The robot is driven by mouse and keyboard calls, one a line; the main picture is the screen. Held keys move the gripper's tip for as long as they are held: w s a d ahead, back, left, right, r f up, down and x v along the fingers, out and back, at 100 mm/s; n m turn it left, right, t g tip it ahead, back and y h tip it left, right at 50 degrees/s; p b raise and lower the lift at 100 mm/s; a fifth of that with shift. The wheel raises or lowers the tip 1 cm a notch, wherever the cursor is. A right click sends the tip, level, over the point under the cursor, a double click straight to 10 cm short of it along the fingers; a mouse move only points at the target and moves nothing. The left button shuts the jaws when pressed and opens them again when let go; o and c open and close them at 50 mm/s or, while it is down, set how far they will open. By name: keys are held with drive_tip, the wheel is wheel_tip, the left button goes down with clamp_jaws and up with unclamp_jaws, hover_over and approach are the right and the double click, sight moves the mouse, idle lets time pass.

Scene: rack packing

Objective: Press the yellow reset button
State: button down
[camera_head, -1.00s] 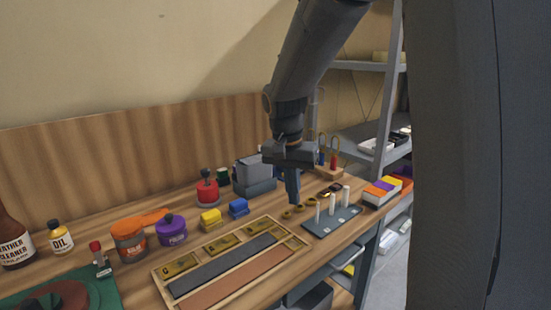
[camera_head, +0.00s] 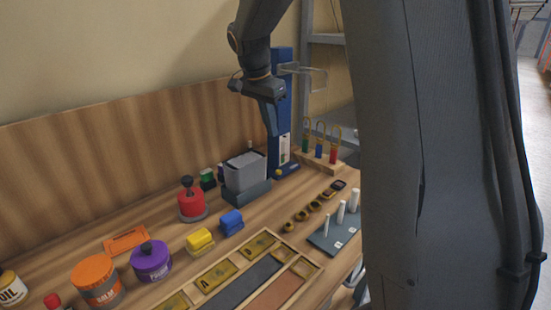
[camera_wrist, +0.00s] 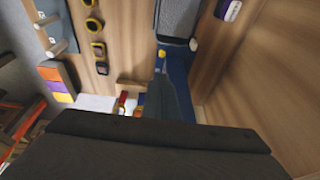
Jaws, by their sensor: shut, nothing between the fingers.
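The yellow button (camera_head: 278,172) is a small spot low on the base of a blue upright stand (camera_head: 283,110) at the back of the bench. In the wrist view, the yellow button (camera_wrist: 162,54) shows just beyond the fingertips, on the blue base (camera_wrist: 178,70). My gripper (camera_head: 273,131) is shut and empty, pointing down in front of the stand, above the button and apart from it in the head view. In the wrist view, my gripper (camera_wrist: 161,76) partly covers the stand.
A grey bin (camera_head: 246,172) in a dark holder stands left of the stand. A wooden block with coloured padlocks (camera_head: 319,157) is to its right. Brass rings (camera_head: 302,214) and a plate with white pegs (camera_head: 325,238) are nearer. A red stamp-like item (camera_head: 191,203) stands further left.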

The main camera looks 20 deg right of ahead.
drive_tip(key=p, duration=0.4)
hover_over(279, 174)
drive_tip(key=f, duration=1.3)
drive_tip(key=shift+a, duration=0.3)
drive_tip(key=shift+f, duration=0.3)
drive_tip(key=shift+f+b, duration=0.7)
drive_tip(key=shift+b, duration=0.25)
drive_tip(key=shift+s+f, duration=0.1)
drive_tip(key=shift+f, duration=0.2)
drive_tip(key=shift+s, duration=0.1)
wheel_tip(279, 174, up, 5)
drive_tip(key=shift+s+r+p, duration=0.1)
drive_tip(key=shift+p, duration=0.95)
drive_tip(key=b+v, duration=0.3)
drive_tip(key=v, duration=0.6)
drive_tip(key=shift+a+r, duration=0.15)
